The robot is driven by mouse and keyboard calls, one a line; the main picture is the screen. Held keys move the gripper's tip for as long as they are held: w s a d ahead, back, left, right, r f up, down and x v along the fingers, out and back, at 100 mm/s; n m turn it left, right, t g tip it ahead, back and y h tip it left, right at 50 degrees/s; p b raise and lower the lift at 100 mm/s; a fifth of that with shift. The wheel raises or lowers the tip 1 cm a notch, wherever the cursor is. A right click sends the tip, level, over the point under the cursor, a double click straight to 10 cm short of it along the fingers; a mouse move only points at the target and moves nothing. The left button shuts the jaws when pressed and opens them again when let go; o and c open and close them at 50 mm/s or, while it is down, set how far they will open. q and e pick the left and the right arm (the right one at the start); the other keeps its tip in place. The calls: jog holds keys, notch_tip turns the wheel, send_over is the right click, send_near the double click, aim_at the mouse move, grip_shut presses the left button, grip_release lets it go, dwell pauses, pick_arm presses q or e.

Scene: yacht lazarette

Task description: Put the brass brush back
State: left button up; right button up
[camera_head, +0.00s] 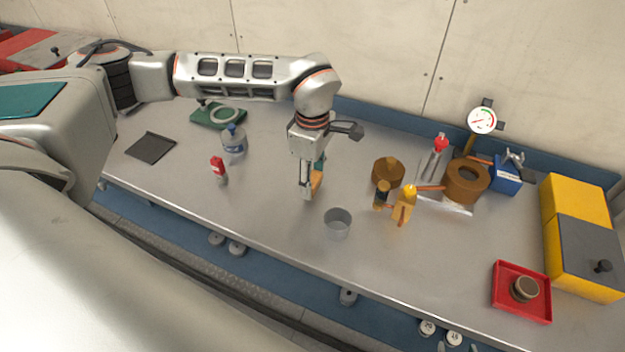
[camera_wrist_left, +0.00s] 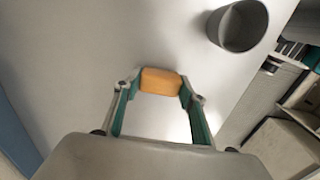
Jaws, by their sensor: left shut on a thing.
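My left gripper (camera_head: 311,190) is over the middle of the metal bench, pointing down. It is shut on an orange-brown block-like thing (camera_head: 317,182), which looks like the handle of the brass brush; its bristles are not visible. In the left wrist view this block (camera_wrist_left: 160,82) sits between the two fingertips (camera_wrist_left: 158,92). Whether it touches the bench is hard to tell. A grey open cup (camera_head: 338,222) stands just right of and in front of the gripper, and it also shows in the left wrist view (camera_wrist_left: 238,27). My right gripper is not in view.
Left of the gripper are a water bottle (camera_head: 233,140), a small red-capped bottle (camera_head: 218,170) and a dark flat pad (camera_head: 151,148). To the right stand brown round parts (camera_head: 467,182), a yellow-and-brown fitting (camera_head: 404,205), a gauge (camera_head: 482,121), a red tray (camera_head: 522,292) and yellow boxes (camera_head: 577,203).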

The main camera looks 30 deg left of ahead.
aim_at(313, 178)
pick_arm(q)
jog(key=shift+f, duration=0.45)
jog(key=shift+f, duration=0.1)
jog(key=o, duration=1.1)
notch_tip(313, 178, up, 12)
jog(key=shift+r+b, duration=0.15)
jog(key=shift+b, duration=0.3)
